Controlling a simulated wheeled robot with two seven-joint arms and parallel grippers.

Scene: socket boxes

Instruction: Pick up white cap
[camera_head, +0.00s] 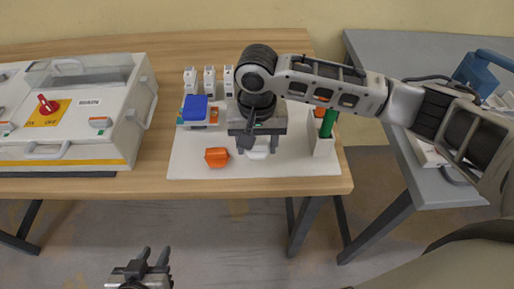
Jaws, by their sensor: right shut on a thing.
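My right gripper (252,146) reaches in from the right and points down over the white board (190,168) on the wooden table. It is shut on a white cap (260,153), whose lower part shows just below the fingers. The gripper and wrist hide the rest of the cap, and I cannot tell whether it touches the board. My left gripper (153,254) is at the bottom of the view, away from the table, with its two fingers apart and nothing between them.
An orange piece (217,157) lies left of the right gripper. A blue cap (195,108) sits on a socket box behind it. A green cylinder (328,122) stands in a white holder at right. A large switch box (75,150) fills the table's left side. A grey table (400,150) stands right.

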